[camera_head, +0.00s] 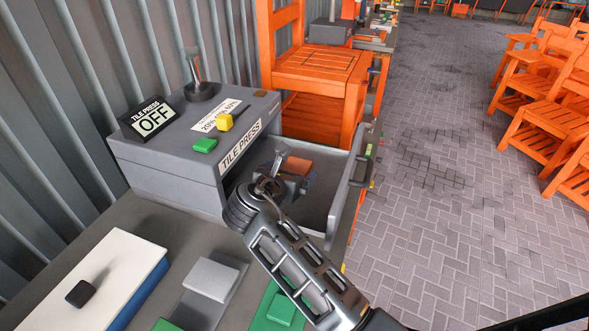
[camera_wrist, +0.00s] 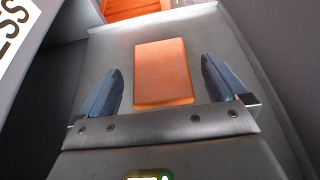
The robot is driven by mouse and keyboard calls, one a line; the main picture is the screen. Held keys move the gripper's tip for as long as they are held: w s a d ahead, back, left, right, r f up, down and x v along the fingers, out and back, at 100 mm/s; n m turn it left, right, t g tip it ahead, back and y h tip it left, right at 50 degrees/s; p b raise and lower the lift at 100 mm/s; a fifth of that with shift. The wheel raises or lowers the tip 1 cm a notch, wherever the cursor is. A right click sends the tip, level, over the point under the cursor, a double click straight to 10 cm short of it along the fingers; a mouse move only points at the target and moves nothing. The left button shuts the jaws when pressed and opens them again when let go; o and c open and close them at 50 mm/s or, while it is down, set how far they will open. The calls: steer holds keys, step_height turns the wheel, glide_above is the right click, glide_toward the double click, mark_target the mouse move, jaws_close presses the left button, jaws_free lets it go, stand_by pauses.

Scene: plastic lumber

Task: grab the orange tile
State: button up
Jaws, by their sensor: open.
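The orange tile (camera_wrist: 163,72) is a flat rectangle lying in the open grey drawer of the tile press; in the wrist view it sits between my two fingers, apart from both. In the head view part of the tile (camera_head: 298,167) shows just past my gripper (camera_head: 283,178), which hides the rest. My gripper (camera_wrist: 166,88) is open and empty, its fingers on either side of the tile. The open drawer (camera_head: 336,195) extends to the right from the grey tile press (camera_head: 185,150). How far my fingers are above the drawer floor I cannot tell.
On the press sit an OFF sign (camera_head: 152,119), a lever (camera_head: 198,80), a green button (camera_head: 205,145) and a yellow button (camera_head: 225,122). An orange chair (camera_head: 315,75) stands behind the drawer. The drawer walls are close around my gripper. Brick floor (camera_head: 430,200) is open at right.

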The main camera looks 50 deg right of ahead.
steer(key=shift+d, duration=0.15)
steer(key=c, duration=1.1)
steer(key=shift+r, duration=0.1)
